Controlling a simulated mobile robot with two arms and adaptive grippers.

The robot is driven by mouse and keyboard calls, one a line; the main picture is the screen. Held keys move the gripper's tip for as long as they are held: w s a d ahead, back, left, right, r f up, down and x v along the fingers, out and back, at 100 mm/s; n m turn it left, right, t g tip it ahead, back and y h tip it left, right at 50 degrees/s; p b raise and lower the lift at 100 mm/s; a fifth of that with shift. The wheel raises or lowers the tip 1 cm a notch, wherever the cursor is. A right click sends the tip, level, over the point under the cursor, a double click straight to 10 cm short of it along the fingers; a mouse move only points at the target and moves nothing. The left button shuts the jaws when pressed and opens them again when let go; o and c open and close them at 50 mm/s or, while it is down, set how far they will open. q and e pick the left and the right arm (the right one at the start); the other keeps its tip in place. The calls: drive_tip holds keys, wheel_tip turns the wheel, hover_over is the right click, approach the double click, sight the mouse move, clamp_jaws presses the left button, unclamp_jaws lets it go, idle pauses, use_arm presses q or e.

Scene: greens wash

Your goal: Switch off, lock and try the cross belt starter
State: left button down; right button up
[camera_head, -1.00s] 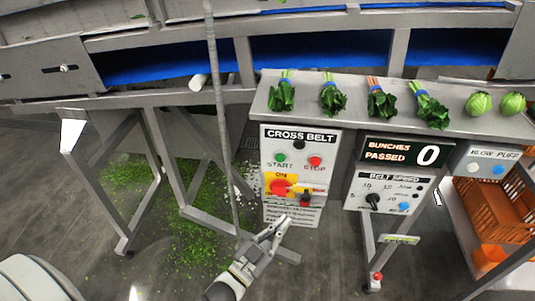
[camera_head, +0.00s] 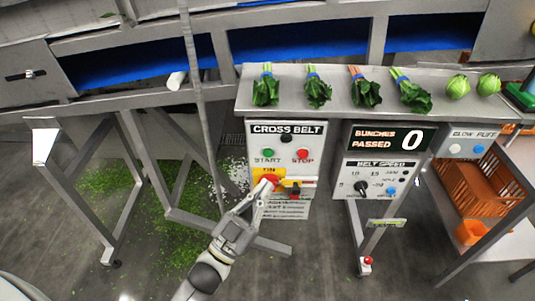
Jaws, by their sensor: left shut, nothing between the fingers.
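The cross belt starter (camera_head: 257,141) is a grey panel below the shelf, labelled CROSS BELT. It has a green START button (camera_head: 268,153), a red STOP button (camera_head: 302,154) and a black knob at the top. Below them is a red rotary switch (camera_head: 270,179) on a yellow plate marked ON. A yellow-orange piece (camera_head: 297,183) and a small dark and red item (camera_head: 293,192) sit just right of it. My left gripper (camera_head: 265,190) is shut and empty, its fingertips at the lower edge of the red switch; whether they touch cannot be told. My right gripper is out of view.
A belt speed panel (camera_head: 375,182) and a bunches counter (camera_head: 388,139) reading 0 stand to the right. Leafy bunches and two round greens lie on the shelf (camera_head: 330,108) above. An orange crate (camera_head: 478,185) is at far right. A thin grey post rises left of the starter.

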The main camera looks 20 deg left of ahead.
sight(268, 153)
use_arm(q)
drive_tip(key=w+a+b, duration=0.2)
drive_tip(key=w, duration=0.5)
drive_tip(key=shift+w, duration=0.35)
drive_tip(key=shift+a, duration=0.1)
idle(1.0)
drive_tip(key=shift+w+a, duration=0.1)
drive_tip(key=shift+w, duration=0.3)
drive_tip(key=shift+w+a, duration=0.15)
drive_tip(key=shift+w, duration=0.3)
idle(0.6)
idle(0.3)
drive_tip(key=shift+s+d, duration=0.25)
drive_tip(key=shift+s, duration=0.6)
